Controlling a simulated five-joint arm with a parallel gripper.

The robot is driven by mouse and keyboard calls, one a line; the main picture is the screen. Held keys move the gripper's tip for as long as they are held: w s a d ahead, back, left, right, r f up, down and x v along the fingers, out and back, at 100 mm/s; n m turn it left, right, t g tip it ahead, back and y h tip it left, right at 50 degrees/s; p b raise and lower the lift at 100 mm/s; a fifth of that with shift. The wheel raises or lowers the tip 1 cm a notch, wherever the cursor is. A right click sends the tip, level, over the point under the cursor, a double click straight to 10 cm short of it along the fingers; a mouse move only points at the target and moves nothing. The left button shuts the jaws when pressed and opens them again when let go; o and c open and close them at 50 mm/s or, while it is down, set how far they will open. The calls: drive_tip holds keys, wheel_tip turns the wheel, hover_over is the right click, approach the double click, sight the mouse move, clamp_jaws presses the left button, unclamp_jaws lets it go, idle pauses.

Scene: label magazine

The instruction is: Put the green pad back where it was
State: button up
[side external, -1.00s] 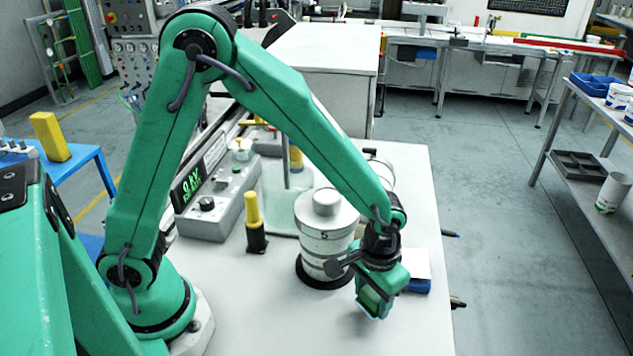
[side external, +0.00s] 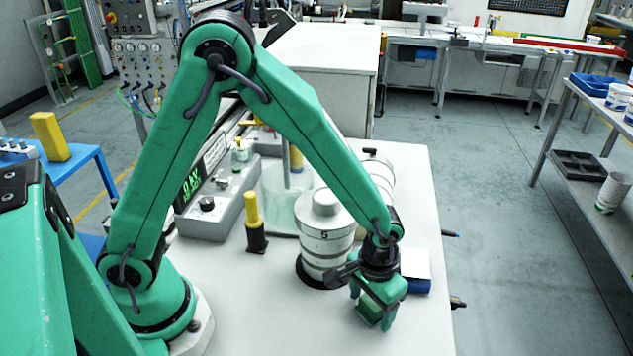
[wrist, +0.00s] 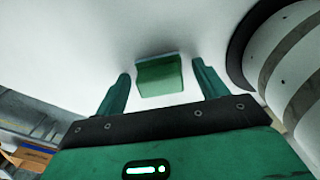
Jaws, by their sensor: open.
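The green pad (side external: 368,310) is a small block on the white table top, in front of the white cylinder marked 5 (side external: 324,232). In the wrist view the pad (wrist: 160,78) shows between the two fingers, with a gap on each side. My gripper (side external: 374,304) points down over the pad with its fingers apart. In the wrist view my gripper (wrist: 162,70) is open and has nothing clamped. The near finger partly hides the pad in the side view.
A blue block with a white top (side external: 416,270) stands just right of my gripper. A yellow-topped black holder (side external: 254,225) and a grey control box (side external: 215,205) are further left. The table (side external: 270,320) is bare at the front.

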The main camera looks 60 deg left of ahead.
sight(368, 301)
wheel_tip(368, 301, up, 12)
drive_tip(key=shift+r, duration=0.15)
idle(0.7)
idle(0.5)
drive_tip(key=s+a+r+t, duration=0.2)
drive_tip(key=s+a+r, duration=0.4)
drive_tip(key=a, duration=0.3)
drive_tip(key=s+a+r+t, duration=0.3)
drive_tip(key=s+a+r, duration=0.2)
drive_tip(key=a, duration=0.4)
drive_tip(key=shift+s+r+t, duration=0.3)
drive_tip(key=shift+s+r, duration=0.1)
idle(0.6)
